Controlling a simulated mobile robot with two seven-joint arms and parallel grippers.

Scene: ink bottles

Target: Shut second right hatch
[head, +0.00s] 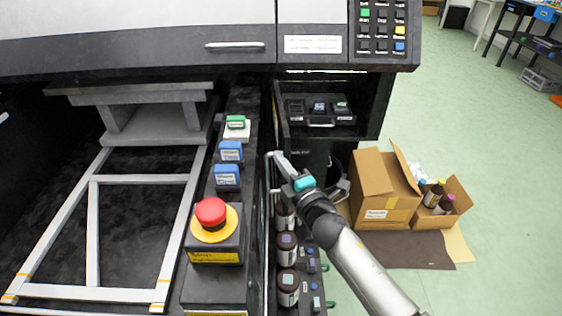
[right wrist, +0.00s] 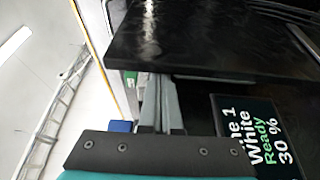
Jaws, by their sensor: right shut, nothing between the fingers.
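My right gripper (head: 275,157) reaches in from the lower right in the head view. Its fingers are shut and empty, close to the dark upright edge of the printer's right side. In the right wrist view the shut grey fingers (right wrist: 162,105) point up beneath a dark panel (right wrist: 190,35). I cannot tell whether they touch it, or which panel is the second right hatch. Below the gripper, several brown bottles (head: 287,280) stand exposed in a column at the printer's side. My arm partly hides this area. My left gripper is not in view.
An open compartment (head: 320,112) lies above the gripper. A red emergency button (head: 211,213) stands left of it. Cardboard boxes (head: 385,208) sit on the floor to the right. In the right wrist view a small display (right wrist: 262,135) reads White, Ready, 30 %.

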